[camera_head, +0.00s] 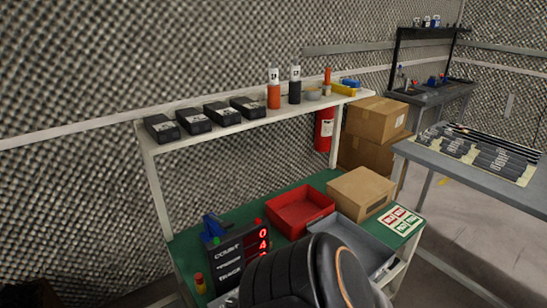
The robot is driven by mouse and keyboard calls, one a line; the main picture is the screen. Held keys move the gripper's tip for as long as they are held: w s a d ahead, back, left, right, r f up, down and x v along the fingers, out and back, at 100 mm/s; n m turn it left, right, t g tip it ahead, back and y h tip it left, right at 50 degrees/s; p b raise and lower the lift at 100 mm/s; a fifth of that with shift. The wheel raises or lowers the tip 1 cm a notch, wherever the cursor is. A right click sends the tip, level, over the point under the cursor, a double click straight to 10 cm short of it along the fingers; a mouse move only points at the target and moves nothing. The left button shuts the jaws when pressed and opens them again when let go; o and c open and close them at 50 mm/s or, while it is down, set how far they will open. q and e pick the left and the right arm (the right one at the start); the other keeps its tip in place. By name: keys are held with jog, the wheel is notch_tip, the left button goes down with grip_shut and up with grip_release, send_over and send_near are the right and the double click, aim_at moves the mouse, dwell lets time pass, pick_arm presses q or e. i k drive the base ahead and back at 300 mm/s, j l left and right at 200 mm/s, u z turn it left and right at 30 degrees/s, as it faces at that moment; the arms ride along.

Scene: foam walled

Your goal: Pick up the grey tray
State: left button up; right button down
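The grey tray (366,242) lies on the green top of the workbench (183,247), near the bench's front right. It sits in front of the red tray and the cardboard box. A large black rounded part with an orange line, which looks like one of my own arm links, hides its left and front part. I cannot tell whether anything lies in the hidden part. Neither of my grippers shows in the head view.
On the bench stand a red tray (300,209), a cardboard box (361,192), a sign card (400,220) and a black counter display (234,252). A shelf (240,128) with black boxes and bottles runs above. A grey table (420,158) stands at right.

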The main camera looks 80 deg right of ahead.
aim_at(375, 256)
jog(key=z, duration=3.25)
jog(key=u, duration=0.75)
jog(key=i+l+u, duration=0.15)
jog(key=l+u, duration=0.15)
jog(key=u, duration=0.2)
jog(key=i+l+u, duration=0.1)
jog(key=l+u, duration=0.8)
jog(key=l, duration=0.3)
